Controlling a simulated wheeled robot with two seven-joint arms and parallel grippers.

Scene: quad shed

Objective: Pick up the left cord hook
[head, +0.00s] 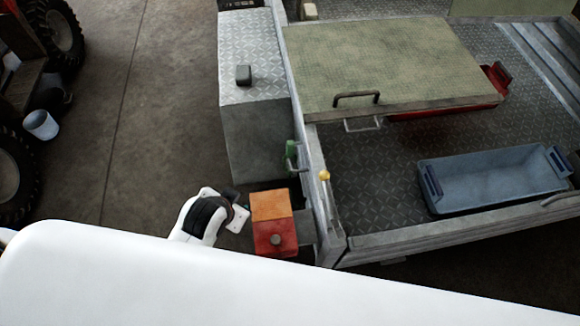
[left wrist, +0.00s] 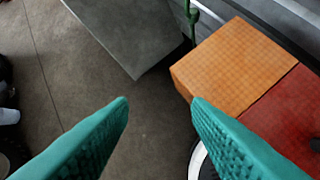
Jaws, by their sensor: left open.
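A green hook-like piece (head: 290,156) is fixed on the outer side of the trailer wall; it may be the left cord hook, but I cannot tell for sure. Its lower part also shows at the top of the left wrist view (left wrist: 192,16). My left gripper (left wrist: 160,103) is open and empty, with its two teal fingers apart over the floor. In the head view only its white and dark wrist shows, left of the orange and red box (head: 270,205), below and left of the green piece. My right gripper is out of view.
The orange and red box (left wrist: 225,62) is close to the right finger. A grey metal chest (head: 255,135) stands beyond it. The trailer bed holds a blue bin (head: 490,180) and a green-topped board (head: 385,60). A yellow-knobbed lever (head: 325,176) stands on its edge.

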